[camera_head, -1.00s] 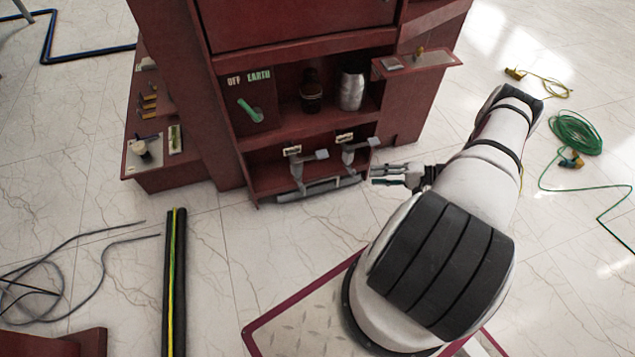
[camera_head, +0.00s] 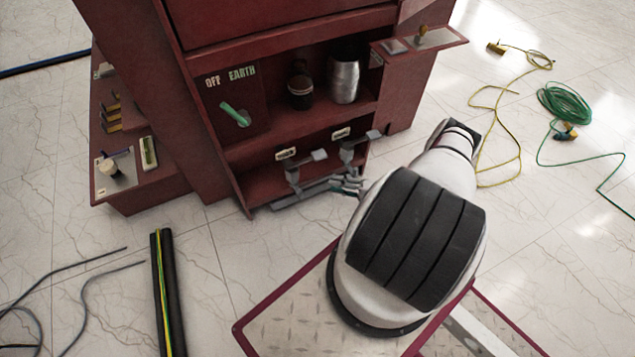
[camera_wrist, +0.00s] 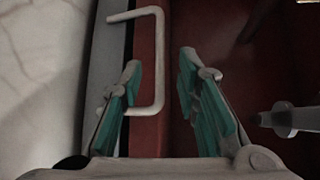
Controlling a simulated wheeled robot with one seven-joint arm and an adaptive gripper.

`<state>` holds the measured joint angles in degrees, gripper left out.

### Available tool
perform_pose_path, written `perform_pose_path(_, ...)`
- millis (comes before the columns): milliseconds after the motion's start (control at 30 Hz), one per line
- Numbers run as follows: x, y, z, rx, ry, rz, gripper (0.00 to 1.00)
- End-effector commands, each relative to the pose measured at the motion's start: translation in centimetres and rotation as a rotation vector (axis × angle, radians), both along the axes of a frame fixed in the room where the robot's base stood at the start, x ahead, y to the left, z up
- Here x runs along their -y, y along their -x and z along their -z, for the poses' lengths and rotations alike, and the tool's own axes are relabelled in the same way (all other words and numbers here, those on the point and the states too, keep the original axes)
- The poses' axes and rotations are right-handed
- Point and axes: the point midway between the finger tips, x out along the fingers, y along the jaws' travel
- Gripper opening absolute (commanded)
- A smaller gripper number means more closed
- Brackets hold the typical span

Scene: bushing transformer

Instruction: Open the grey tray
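The grey tray (camera_head: 288,200) sits low at the bottom front of the red cabinet. In the wrist view, a grey strip (camera_wrist: 104,52), probably the tray's front, runs up the left side with a pale U-shaped handle (camera_wrist: 158,50) standing out from it. My gripper (camera_head: 349,184) is at the right end of the tray, partly hidden by my arm. In the wrist view, my gripper (camera_wrist: 160,76) is open, with one finger on each side of the handle's long bar. I cannot tell whether either finger touches it.
Grey levers (camera_head: 296,174) stick out just above the tray; one lever (camera_wrist: 285,120) shows at the right of the wrist view. A dark bottle (camera_head: 300,90) and a silver canister (camera_head: 344,78) stand on the shelf above. Yellow (camera_head: 518,150) and green cables (camera_head: 566,102) lie at right.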

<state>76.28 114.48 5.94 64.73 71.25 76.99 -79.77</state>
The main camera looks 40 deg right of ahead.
Motion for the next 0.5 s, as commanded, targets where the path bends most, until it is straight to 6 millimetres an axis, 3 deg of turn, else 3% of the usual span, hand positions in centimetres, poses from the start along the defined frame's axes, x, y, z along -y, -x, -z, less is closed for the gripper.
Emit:
perform_pose_path(300, -2.8, -4.8, 0.9, 0.002, 0.0, -0.003, 0.3)
perform_pose_path(500, -3.5, -6.1, 1.0, 0.0, 0.0, -0.002, 0.3)
